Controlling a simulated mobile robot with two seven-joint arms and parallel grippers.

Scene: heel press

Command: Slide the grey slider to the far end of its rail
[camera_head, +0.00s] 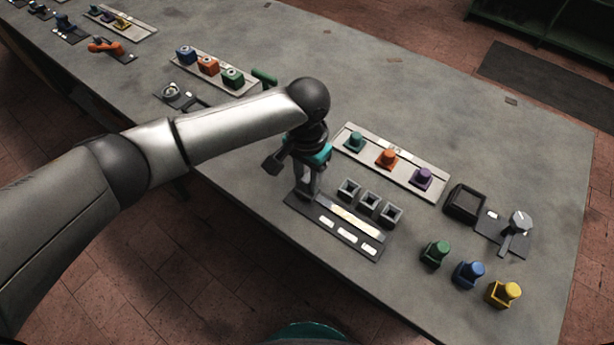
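A dark panel (349,239) lies on the grey table. It carries a long pale strip (356,222) that looks like the rail, and several small white plates along its front edge. My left gripper (308,190) points down at the left end of this panel, with its fingertips at or just above it. I cannot tell whether the fingers are open or shut, or whether they touch anything. I cannot make out the grey slider apart from the fingers; it may be hidden at that end. My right gripper is not in view.
Several grey square sockets (370,202) stand just behind the panel. A light tray (404,176) with teal, orange and purple knobs lies beyond. A dark box (465,202), a grey lever (518,224) and green, blue and yellow pieces (468,273) stand to the right.

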